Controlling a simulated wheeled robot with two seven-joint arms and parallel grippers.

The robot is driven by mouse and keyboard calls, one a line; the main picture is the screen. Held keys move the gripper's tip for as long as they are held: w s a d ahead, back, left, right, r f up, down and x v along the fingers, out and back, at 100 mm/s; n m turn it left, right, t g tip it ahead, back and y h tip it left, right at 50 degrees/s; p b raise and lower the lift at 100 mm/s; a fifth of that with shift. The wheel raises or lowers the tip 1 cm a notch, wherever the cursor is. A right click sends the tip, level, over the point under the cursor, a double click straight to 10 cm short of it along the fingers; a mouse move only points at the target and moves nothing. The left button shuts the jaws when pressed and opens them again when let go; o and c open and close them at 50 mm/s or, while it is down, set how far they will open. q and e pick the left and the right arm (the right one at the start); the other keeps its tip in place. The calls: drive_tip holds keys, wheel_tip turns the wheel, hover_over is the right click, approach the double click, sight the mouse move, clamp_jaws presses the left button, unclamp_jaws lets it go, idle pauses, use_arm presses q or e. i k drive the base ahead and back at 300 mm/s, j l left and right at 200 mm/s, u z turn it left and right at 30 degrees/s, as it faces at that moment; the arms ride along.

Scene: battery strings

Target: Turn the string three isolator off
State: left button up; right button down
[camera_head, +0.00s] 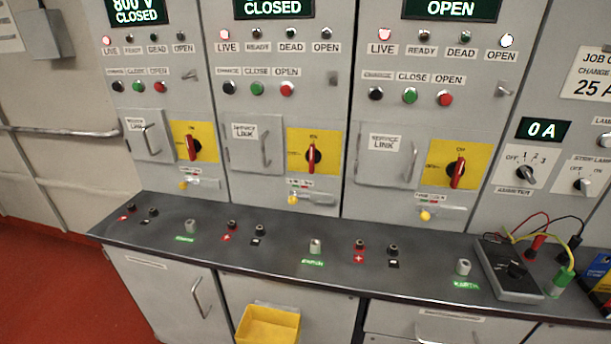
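Three grey string panels stand side by side; no string numbers show. The right panel has a red isolator handle (456,172) on a yellow plate (478,153). The handle is close to upright, leaning slightly right at the top, towards the ON mark. That panel's display (452,9) reads OPEN, and its LIVE lamp (385,35) and OPEN lamp (507,40) are lit. The middle isolator handle (313,157) and left isolator handle (193,147) are also near upright. The middle and left displays read CLOSED. Neither of my grippers is in view.
A dark worktop (290,245) with several terminals runs below the panels. A meter (510,268) with coloured leads lies at its right end. A yellow bin (268,325) hangs below the worktop. A service link door (388,155) sits left of the right isolator.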

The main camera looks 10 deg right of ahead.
sight(456, 169)
drive_tip(key=z, duration=1.25)
drive_tip(key=i+l, duration=0.25)
drive_tip(key=i+l+u, duration=0.1)
drive_tip(key=i+l, duration=0.15)
drive_tip(key=l, duration=0.2)
drive_tip(key=i+l, duration=0.2)
drive_tip(key=l, duration=0.15)
